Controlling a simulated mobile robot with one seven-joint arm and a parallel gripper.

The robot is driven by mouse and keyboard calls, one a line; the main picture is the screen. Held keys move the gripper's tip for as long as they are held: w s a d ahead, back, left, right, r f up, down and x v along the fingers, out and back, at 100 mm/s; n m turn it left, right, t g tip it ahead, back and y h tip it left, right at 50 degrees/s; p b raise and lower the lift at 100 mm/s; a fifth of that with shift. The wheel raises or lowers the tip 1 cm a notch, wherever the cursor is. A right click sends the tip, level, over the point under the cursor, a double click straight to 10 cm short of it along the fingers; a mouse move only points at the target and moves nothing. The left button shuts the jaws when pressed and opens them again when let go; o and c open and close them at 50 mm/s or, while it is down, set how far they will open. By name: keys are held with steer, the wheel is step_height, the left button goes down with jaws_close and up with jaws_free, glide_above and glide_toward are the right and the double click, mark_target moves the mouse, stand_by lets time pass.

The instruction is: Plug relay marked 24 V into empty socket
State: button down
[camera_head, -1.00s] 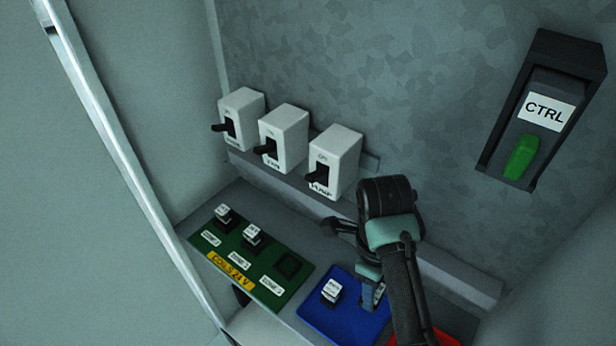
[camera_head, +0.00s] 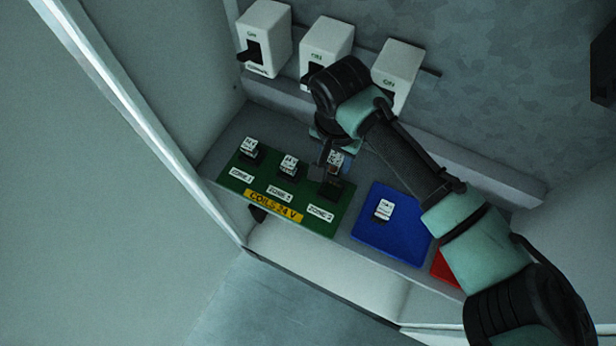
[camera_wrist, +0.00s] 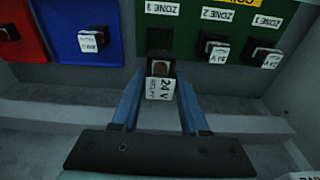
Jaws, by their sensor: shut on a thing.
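My gripper (camera_wrist: 160,82) is shut on a relay (camera_wrist: 160,88) with a white label reading 24 V. The relay also shows in the head view (camera_head: 337,160), partly hidden by my gripper. The dark empty socket (camera_wrist: 160,39) by the ZONE 3 label is at the end of the green board (camera_head: 258,209). The held relay is by this socket and does not look seated in it; the exact gap cannot be told. Relays sit in the ZONE 1 (camera_head: 250,148) and ZONE 2 (camera_head: 289,165) sockets.
A blue mat (camera_head: 385,238) with another relay (camera_head: 383,210) lies right of the board in the head view. A red mat (camera_wrist: 20,32) lies beyond it. Several white switch boxes (camera_head: 265,38) stand along the back wall, close behind my arm.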

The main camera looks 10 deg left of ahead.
mark_target(335, 173)
steer(key=shift+s+f, duration=0.1)
steer(key=shift+f, duration=0.3)
steer(key=f, duration=0.2)
steer(key=f+p, duration=0.1)
steer(key=f, duration=0.1)
steer(key=shift+s+d, duration=0.1)
steer(key=shift+d, duration=0.1)
steer(key=shift+a+f+p, duration=0.1)
steer(key=shift+f+p, duration=0.5)
steer(key=shift+f, duration=1.95)
steer(key=shift+f, duration=0.1)
steer(key=shift+c, duration=2.1)
jaws_free()
steer(key=r+b, duration=0.1)
steer(key=r, duration=0.3)
steer(key=s+r+b, duration=0.1)
steer(key=r, duration=0.3)
steer(key=r+b, duration=0.1)
steer(key=r, duration=0.3)
steer(key=shift+s+a+r, duration=0.1)
steer(key=shift+s+a, duration=0.05)
steer(key=shift+a, duration=0.05)
